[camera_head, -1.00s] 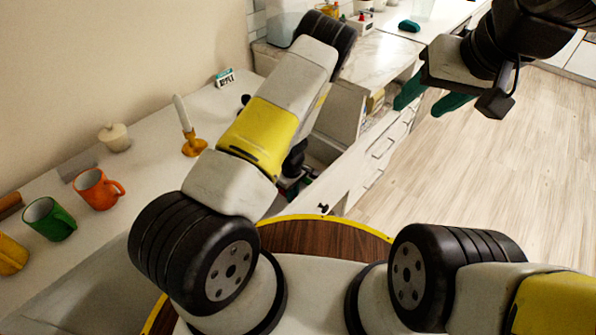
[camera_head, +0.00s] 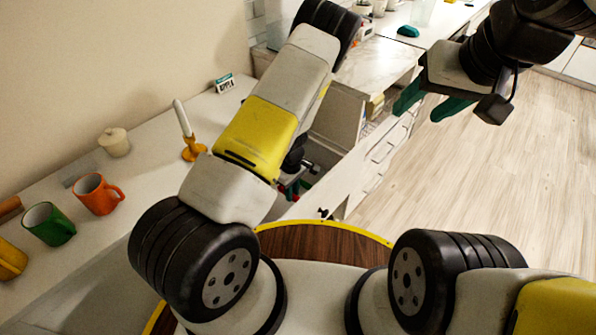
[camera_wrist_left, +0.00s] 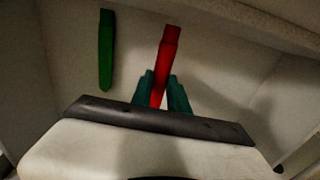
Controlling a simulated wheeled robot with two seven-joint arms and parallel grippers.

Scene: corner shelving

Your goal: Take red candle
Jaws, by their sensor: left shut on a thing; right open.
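The red candle (camera_wrist_left: 168,45) stands out between the teal fingers of my left gripper (camera_wrist_left: 160,92) in the left wrist view. The gripper is shut on its lower part, and the upper part sticks out beyond the fingertips. A green candle (camera_wrist_left: 105,50) is to the left of it, apart from the fingers. In the head view my left arm hides most of this gripper; only a small red and green patch shows beside the open drawer area. My right gripper (camera_head: 421,107) is open and empty, high over the floor at the right.
The counter holds a white candle in a yellow holder (camera_head: 193,151), a lidded pot (camera_head: 115,142), an orange mug (camera_head: 95,193), a green mug (camera_head: 46,225) and a yellow mug (camera_head: 11,260). Pale walls (camera_wrist_left: 215,65) enclose the left gripper. The wooden floor (camera_head: 480,170) at right is clear.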

